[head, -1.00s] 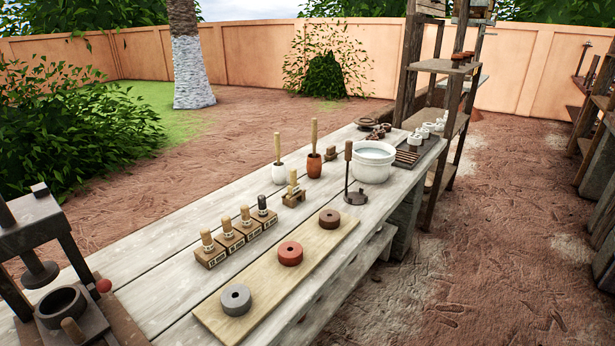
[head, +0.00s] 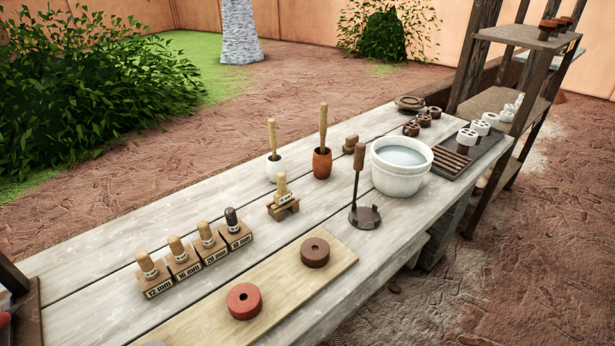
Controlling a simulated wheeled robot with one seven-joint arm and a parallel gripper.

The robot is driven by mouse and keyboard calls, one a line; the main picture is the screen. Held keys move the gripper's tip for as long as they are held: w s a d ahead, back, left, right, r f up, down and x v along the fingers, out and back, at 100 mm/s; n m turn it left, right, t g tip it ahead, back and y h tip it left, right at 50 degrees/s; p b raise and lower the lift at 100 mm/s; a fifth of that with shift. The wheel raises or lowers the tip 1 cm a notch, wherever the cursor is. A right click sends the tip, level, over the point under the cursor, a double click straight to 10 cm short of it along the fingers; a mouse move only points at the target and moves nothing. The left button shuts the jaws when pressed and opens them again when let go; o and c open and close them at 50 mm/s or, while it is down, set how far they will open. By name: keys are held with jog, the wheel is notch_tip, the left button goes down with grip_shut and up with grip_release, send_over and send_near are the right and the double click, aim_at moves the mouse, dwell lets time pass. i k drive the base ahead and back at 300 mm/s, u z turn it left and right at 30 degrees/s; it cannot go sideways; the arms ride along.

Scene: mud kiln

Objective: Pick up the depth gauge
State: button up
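No gripper of mine is in view. The thing that looks most like the depth gauge is a light wooden peg with a small label standing in a low brown bridge-shaped block (head: 284,203). It stands upright on the grey plank table (head: 110,255), near the middle. Its label is too small to read surely. A row of several wooden-handled pegs in labelled blocks (head: 195,258) stands to its left, marked in mm; the rightmost has a dark handle.
Behind the gauge are a white pot (head: 275,169) and a terracotta pot (head: 322,163), each with a stick. To the right are an upright-handled dark tool (head: 364,216) and a white water bowl (head: 398,178). In front, a board (head: 285,289) bears ring-shaped pieces. A shelf rack (head: 505,100) stands right.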

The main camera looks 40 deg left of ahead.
aim_at(283, 195)
jog(key=i, duration=1.55)
jog(key=u, duration=2.65)
